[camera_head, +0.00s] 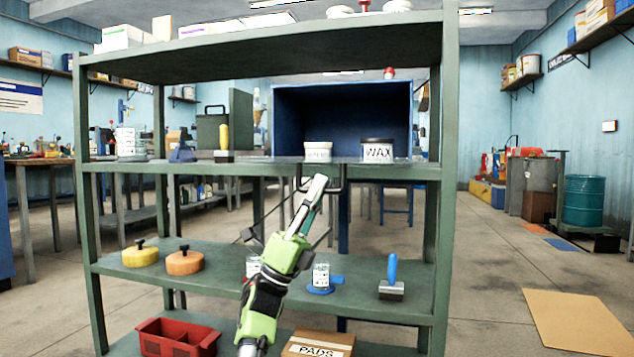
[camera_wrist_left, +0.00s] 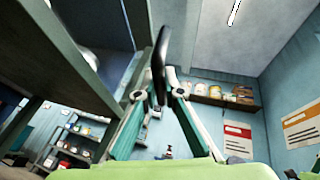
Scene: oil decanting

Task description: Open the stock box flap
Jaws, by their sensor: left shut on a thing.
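The stock box (camera_head: 343,95) is blue, on the middle shelf, with its front open and its dark inside showing. Its flap (camera_head: 285,160) appears lowered flat, seen nearly edge-on at shelf height. A black handle (camera_head: 343,184) hangs at the front edge. My left gripper (camera_head: 318,182) reaches up from below and is shut on the handle. In the left wrist view the black handle bar (camera_wrist_left: 161,50) stands between the fingertips of the left gripper (camera_wrist_left: 160,92). My right gripper is in neither view.
A white jar (camera_head: 318,152) and a WAX jar (camera_head: 377,148) stand at the box's opening. A green shelf post (camera_head: 440,200) rises to the right. The lower shelf (camera_head: 220,268) holds orange and yellow discs and a blue-handled scraper (camera_head: 392,278).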

